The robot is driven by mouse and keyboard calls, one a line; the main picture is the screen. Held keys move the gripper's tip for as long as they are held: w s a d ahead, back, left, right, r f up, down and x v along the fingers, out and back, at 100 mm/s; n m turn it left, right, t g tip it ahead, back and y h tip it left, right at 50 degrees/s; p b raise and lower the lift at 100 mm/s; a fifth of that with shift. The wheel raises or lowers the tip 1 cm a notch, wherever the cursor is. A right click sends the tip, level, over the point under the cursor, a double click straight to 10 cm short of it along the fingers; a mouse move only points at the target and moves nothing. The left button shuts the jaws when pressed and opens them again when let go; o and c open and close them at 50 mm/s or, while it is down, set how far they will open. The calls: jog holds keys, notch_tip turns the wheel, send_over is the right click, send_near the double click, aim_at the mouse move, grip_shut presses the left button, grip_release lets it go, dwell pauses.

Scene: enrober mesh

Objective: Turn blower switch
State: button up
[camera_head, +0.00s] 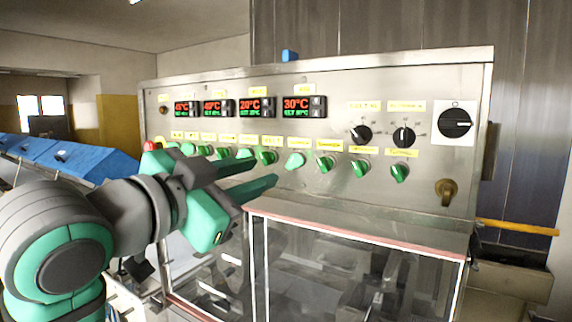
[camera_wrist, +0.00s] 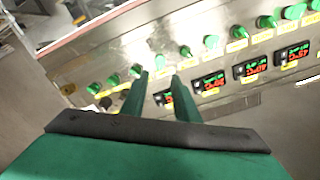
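A row of green switch knobs runs along the steel control panel (camera_head: 225,92) under small yellow labels. The label print is too small to tell which one is the blower switch. My gripper (camera_head: 265,169) is in front of the panel from the left, its two green fingers apart and empty, near the middle of the row. One green knob (camera_head: 295,160) is just right of the fingertips. In the wrist view, a pale green knob (camera_wrist: 160,60) shows just beyond the gap between the fingertips of my gripper (camera_wrist: 161,76). I see no contact with a knob.
Red-digit displays (camera_head: 304,107) sit above the knobs, with black dials (camera_head: 403,136) and a large black rotary switch (camera_head: 455,123) at right. A red button (camera_head: 150,146) is at far left. A clear-walled enclosure (camera_head: 350,270) juts out below the panel.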

aim_at(291, 163)
jog(key=x, duration=1)
jog(key=shift+w, duration=0.1)
grip_shut()
